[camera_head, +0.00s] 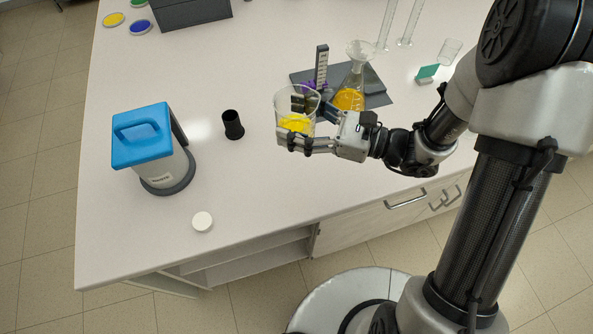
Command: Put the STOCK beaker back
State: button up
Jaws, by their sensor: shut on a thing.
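A clear glass beaker (295,122) with yellow liquid in it is held in my gripper (300,125), near the bench's front edge. I cannot read a STOCK label on it. The gripper's fingers are shut around the beaker's sides. It looks roughly upright. Whether its base touches the bench or hangs above it, I cannot tell. Just behind and to the right, a conical flask (351,92) with yellow-orange liquid and a funnel-like top stands by a dark grey mat (376,99).
A dark upright scale piece (321,66) stands behind the beaker. A black cup (232,125) and a blue-topped device (150,148) stand left. A white cap (202,221) lies in front. A green block (427,74) and glass beaker (449,52) stand right. The front-left bench (130,235) is clear.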

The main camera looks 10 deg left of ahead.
notch_tip(320, 180, down, 19)
jog(key=b, duration=0.6)
jog(key=shift+w, duration=0.1)
jog(key=o, duration=0.8)
jog(key=shift+f, duration=0.2)
jog(key=o, duration=0.5)
jog(key=shift+r, duration=0.2)
